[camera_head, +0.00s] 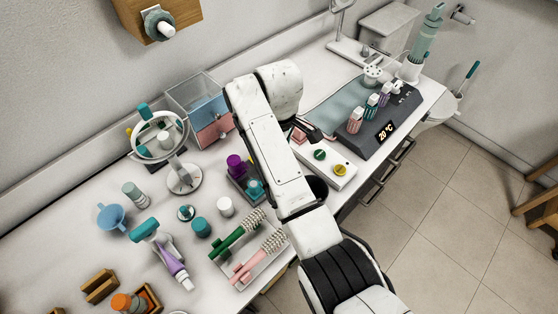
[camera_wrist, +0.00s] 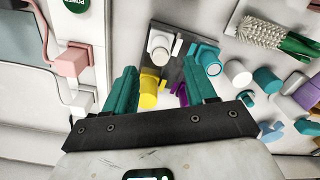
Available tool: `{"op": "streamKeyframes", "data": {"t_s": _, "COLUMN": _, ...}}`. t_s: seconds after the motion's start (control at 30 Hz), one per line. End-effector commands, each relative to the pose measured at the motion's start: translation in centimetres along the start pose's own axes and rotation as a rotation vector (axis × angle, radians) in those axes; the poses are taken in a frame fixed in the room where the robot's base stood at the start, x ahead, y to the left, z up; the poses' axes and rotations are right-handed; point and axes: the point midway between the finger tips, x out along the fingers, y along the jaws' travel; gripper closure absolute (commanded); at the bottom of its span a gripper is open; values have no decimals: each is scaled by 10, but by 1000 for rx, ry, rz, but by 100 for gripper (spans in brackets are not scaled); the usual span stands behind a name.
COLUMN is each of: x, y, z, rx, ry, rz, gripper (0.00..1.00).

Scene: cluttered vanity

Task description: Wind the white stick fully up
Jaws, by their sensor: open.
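A white stick (camera_wrist: 160,47) with a round end stands in a dark holder (camera_wrist: 172,36) in the wrist view, just beyond and between my fingertips. Whether it is wound up or down I cannot tell. My gripper (camera_wrist: 161,76) is open, its two teal fingers apart, and nothing is held between them. In the head view the arm covers the gripper and the white stick. The holder (camera_head: 236,186) shows there in part, left of the arm, with a purple stick (camera_head: 237,164) and a teal stick (camera_head: 254,188).
In the wrist view, a teal piece (camera_wrist: 207,58) and a yellow piece (camera_wrist: 148,91) stand close to the fingers. A white jar (camera_head: 225,206), a teal jar (camera_head: 201,227) and a tray with brushes (camera_head: 236,272) lie near. A round mirror (camera_head: 161,136) stands behind left.

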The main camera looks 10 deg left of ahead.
Motion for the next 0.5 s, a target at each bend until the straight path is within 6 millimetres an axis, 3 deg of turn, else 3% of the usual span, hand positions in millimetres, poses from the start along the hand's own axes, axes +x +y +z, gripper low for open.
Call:
{"op": "streamKeyframes", "data": {"t_s": 0.23, "x": -33, "y": 0, "z": 0, "rx": 0, "ry": 2, "rz": 1, "gripper": 44}}
{"op": "streamKeyframes", "data": {"t_s": 0.5, "x": -40, "y": 0, "z": 0, "rx": 0, "ry": -1, "rz": -1, "gripper": 44}}
